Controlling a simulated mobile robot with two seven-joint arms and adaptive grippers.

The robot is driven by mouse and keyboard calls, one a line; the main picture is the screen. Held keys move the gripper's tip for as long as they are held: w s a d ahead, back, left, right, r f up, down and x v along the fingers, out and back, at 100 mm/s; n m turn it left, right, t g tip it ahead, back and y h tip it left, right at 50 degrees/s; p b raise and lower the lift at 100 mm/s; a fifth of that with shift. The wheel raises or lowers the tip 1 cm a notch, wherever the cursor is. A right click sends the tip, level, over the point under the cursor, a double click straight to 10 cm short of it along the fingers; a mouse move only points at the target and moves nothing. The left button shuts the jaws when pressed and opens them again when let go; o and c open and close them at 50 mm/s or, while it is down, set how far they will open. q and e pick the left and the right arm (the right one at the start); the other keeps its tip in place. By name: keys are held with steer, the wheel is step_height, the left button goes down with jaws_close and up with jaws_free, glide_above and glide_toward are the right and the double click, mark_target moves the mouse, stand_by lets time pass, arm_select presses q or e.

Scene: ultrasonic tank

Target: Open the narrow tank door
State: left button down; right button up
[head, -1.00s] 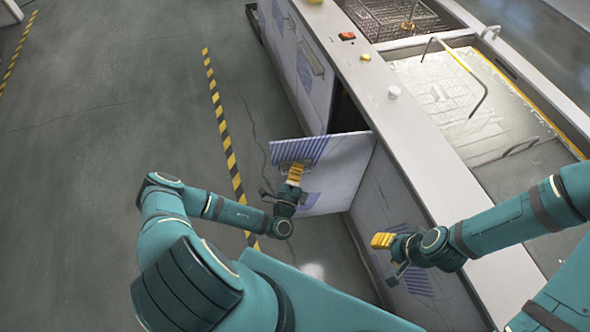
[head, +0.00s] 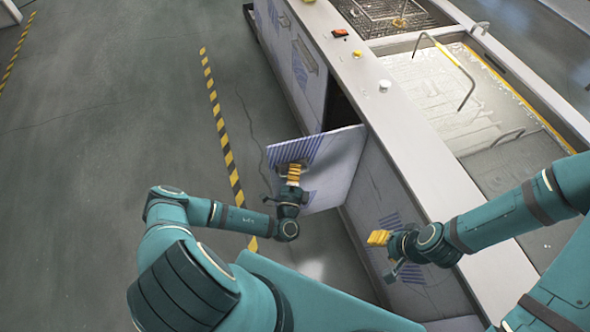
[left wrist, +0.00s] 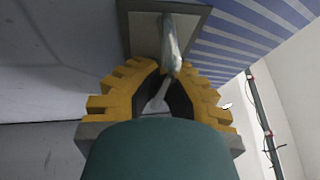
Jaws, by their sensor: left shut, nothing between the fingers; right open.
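The narrow tank door (head: 338,167) stands swung out from the side of the tank unit, at a wide angle to it, in the middle of the head view. It is pale with blue stripes. My left gripper (head: 293,165) is in front of the striped face. In the left wrist view its yellow fingers (left wrist: 164,68) are shut, with the tips at a metal handle (left wrist: 172,40) on a grey plate; the handle is not clamped between them, and contact is unclear. My right gripper (head: 372,238) is open and empty beside the tank's side panel.
A dark opening (head: 338,103) shows behind the door. The long counter (head: 352,75) carries a red switch, a yellow button and a white knob, with basins beyond. Another front with a handle (head: 307,57) is farther back. The floor left of the striped tape (head: 222,130) is clear.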

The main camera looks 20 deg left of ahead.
arm_select(q)
steer(key=c, duration=1.7)
jaws_free()
steer(key=shift+s+a+f, duration=0.1)
steer(key=shift+a+f, duration=0.05)
steer(key=shift+f, duration=0.1)
steer(key=o, duration=0.6)
steer(key=shift+c, duration=0.2)
steer(key=shift+o, duration=0.5)
steer(key=shift+r, duration=0.1)
steer(key=v, duration=1.2)
steer(key=shift+r, duration=0.15)
